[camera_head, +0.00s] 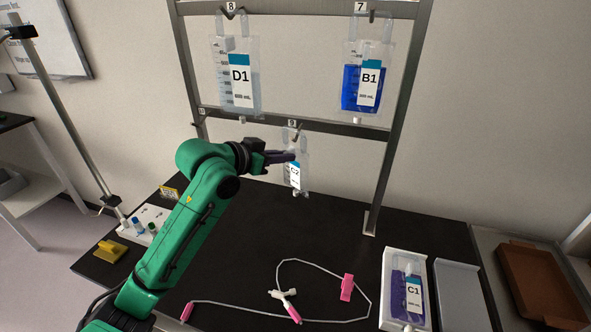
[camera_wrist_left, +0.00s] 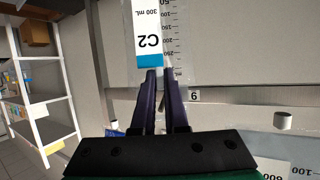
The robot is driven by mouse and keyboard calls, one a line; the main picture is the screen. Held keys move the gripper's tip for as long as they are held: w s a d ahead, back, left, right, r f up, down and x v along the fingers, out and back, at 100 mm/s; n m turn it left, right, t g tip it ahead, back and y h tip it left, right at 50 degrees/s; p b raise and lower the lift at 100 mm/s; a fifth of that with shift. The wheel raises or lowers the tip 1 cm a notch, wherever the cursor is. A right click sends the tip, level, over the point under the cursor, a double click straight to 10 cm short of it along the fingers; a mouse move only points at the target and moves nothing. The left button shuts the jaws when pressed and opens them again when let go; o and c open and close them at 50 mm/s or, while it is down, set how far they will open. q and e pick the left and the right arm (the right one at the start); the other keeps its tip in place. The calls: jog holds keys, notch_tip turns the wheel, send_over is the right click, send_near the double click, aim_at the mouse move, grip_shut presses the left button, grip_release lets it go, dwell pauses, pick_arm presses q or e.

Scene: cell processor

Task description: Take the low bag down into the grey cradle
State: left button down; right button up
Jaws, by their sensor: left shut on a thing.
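The low bag, labelled C2 (camera_head: 294,176), is a small clear bag with a blue-and-white label at the lower hook marked 9. It hangs upright, and its top overlaps the hook, so I cannot tell if it is still hooked. My left gripper (camera_head: 287,157) is shut on its upper part from the left. In the left wrist view the dark fingers (camera_wrist_left: 160,75) close at the edge of the bag (camera_wrist_left: 172,30). The grey cradle (camera_head: 458,292) lies empty on the bench at the right. My right gripper is not in view.
Bags D1 (camera_head: 240,90) and B1 (camera_head: 366,85) hang on the upper rail of the metal rack (camera_head: 398,110). A white cradle (camera_head: 404,256) holds bag C1 beside the grey one. Tubing with pink clamps (camera_head: 347,287) lies on the black bench. A brown tray (camera_head: 540,285) is far right.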

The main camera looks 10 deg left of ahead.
pick_arm(q)
jog(key=shift+s, duration=0.15)
jog(key=shift+s+r, duration=0.25)
jog(key=shift+s, duration=0.95)
jog(key=shift+s+a+r+b, duration=0.1)
jog(key=shift+s+a+b, duration=0.1)
jog(key=shift+s, duration=1.25)
jog(key=shift+s+a+b, duration=0.1)
jog(key=shift+s+b, duration=0.05)
jog(key=shift+s, duration=1.25)
